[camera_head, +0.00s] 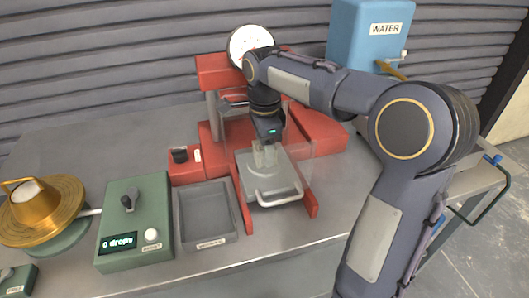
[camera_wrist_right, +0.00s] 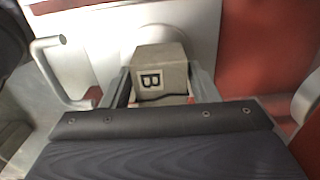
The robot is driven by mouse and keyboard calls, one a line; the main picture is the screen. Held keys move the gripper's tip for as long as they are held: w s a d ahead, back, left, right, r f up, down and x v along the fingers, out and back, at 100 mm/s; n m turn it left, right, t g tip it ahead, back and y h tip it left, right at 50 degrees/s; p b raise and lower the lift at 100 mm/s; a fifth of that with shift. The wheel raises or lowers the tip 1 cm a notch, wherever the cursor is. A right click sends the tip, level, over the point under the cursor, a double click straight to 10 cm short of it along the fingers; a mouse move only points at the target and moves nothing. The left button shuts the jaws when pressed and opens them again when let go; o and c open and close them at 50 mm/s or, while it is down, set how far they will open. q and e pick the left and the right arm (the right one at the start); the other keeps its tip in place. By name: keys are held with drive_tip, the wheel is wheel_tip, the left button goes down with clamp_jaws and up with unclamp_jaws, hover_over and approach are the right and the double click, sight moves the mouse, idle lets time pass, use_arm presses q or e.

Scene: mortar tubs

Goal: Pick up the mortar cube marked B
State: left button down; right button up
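The grey mortar cube marked B (camera_wrist_right: 160,75) shows in the right wrist view, between the two fingers of my right gripper (camera_wrist_right: 160,88). In the head view my right gripper (camera_head: 265,155) points down over the pale plate of the red testing machine, and the cube is hard to make out between the fingers. My left gripper is not in view.
The red machine (camera_head: 212,72) has a round dial (camera_head: 250,44), a clear guard and a plate with a handle (camera_head: 279,200). An empty grey tray (camera_head: 207,240), a green control box (camera_head: 135,262) and a brass flow table (camera_head: 40,212) stand left. A blue water tank (camera_head: 350,35) stands behind.

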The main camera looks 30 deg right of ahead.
drive_tip(key=c, duration=0.8)
drive_tip(key=shift+r, duration=0.15)
